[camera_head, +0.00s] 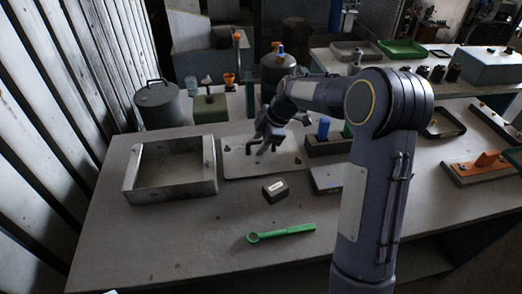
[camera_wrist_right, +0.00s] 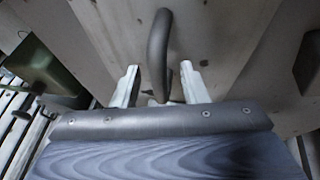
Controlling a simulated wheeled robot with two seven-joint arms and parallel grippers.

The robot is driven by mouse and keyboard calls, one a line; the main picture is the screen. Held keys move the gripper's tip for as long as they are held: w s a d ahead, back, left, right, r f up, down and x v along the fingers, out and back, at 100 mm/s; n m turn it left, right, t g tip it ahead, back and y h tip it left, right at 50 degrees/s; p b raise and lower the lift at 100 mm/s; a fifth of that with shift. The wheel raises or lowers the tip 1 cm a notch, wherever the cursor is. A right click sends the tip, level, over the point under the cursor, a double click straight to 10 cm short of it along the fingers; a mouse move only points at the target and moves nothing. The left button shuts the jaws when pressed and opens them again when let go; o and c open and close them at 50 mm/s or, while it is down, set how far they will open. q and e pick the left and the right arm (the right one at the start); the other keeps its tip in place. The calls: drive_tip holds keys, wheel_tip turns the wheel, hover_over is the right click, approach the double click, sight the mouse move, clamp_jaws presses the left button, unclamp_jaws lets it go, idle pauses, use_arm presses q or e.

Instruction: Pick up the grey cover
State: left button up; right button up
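The grey cover (camera_head: 236,167) is a flat plate lying on the table, right of the open metal housing (camera_head: 174,192). In the right wrist view the cover (camera_wrist_right: 232,35) fills much of the picture, and its dark curved handle (camera_wrist_right: 158,38) rises between my fingers. My right gripper (camera_head: 268,140) is over the cover in the head view. In the right wrist view its two pale fingers (camera_wrist_right: 158,68) stand apart on either side of the handle, with gaps showing. My left gripper is not in view.
A small dark box (camera_head: 275,190) and a green wrench (camera_head: 281,233) lie in front of the cover. A block with a blue peg (camera_head: 323,128) stands to its right. A grey lidded pot (camera_head: 158,104) stands behind the housing. The table front is mostly clear.

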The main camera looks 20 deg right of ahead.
clamp_jaws()
drive_tip(key=shift+r, duration=0.15)
drive_tip(key=shift+r, duration=0.6)
drive_tip(key=s+a+r+b, duration=0.2)
drive_tip(key=s+a+r, duration=0.4)
drive_tip(key=s+r, duration=0.5)
drive_tip(key=shift+s+r, duration=0.25)
drive_tip(key=shift+s, duration=0.6)
